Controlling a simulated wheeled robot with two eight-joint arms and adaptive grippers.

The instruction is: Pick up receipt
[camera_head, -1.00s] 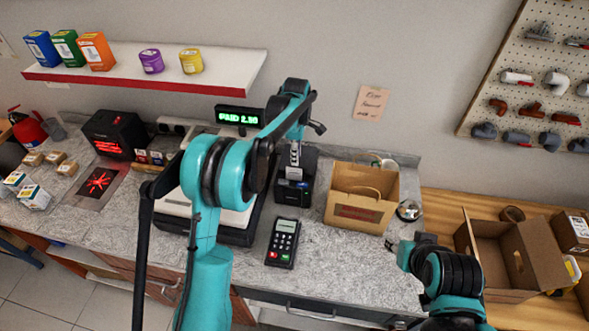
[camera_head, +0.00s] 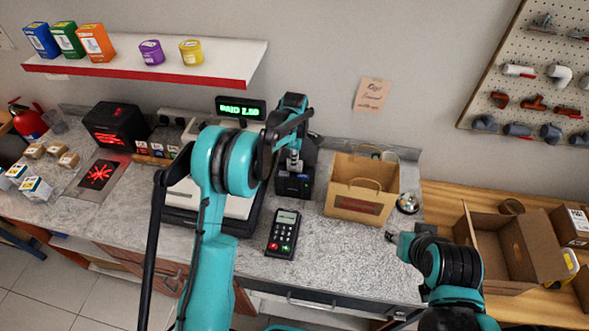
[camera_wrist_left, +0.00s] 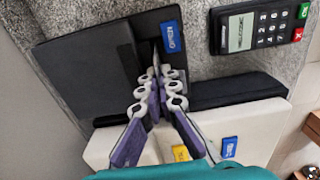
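The black receipt printer (camera_head: 293,186) stands on the counter between the register and the paper bag. My left gripper (camera_head: 295,163) points down at its top. In the left wrist view the fingertips (camera_wrist_left: 159,74) are close together over the slot of the printer (camera_wrist_left: 90,72), which has a blue label. A thin pale sliver (camera_wrist_left: 156,58) shows at the fingertips; it may be the receipt edge-on, but I cannot tell if it is gripped. No receipt shows clearly in the head view. My right gripper (camera_head: 391,238) hangs over the counter's right part; its fingers are too small to read.
A card terminal (camera_head: 284,233) lies in front of the printer. A brown paper bag (camera_head: 360,207) and a metal bell (camera_head: 408,203) stand to the right. The display (camera_head: 240,108) reads PAID. An open cardboard box (camera_head: 490,270) is at far right. The front counter right of the terminal is clear.

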